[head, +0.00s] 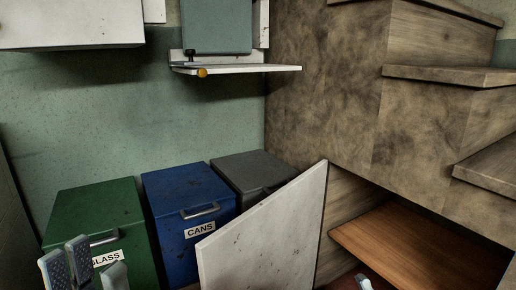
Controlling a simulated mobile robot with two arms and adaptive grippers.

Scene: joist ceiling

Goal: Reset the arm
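My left gripper (92,266) shows at the bottom left in the head view, with its grey fingers spread apart and nothing between them. It is in front of a green bin (96,212) labelled GLASS and covers part of the label. A small light tip (363,283) at the bottom edge, right of centre, may be part of my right gripper. Too little of it shows to tell its state.
A blue bin (188,187) labelled CANS and a grey bin (245,170) stand beside the green one. An open pale door panel (270,236) juts out before a wooden shelf (415,245). A white wall shelf (250,69) and wooden steps (450,76) are above.

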